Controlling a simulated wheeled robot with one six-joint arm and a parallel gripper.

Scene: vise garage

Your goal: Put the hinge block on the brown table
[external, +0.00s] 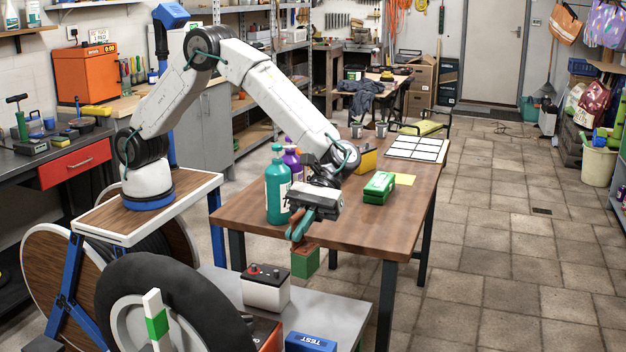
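A block with a reddish-brown upper part and a green lower part (305,262), which I take to be the hinge block, hangs just below my gripper (298,236). My gripper points down at the near edge of the brown table (350,232), and its fingers appear shut on the block's upper part. The block is in front of the table's edge, lower than the tabletop in the picture. The exact contact between fingers and block is small and partly hidden.
On the table, a teal bottle (278,190) and a purple bottle (293,163) stand beside my arm. A green box (379,187), a yellow item (367,160) and a white-panelled tray (417,149) lie farther right. The front-right tabletop is clear.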

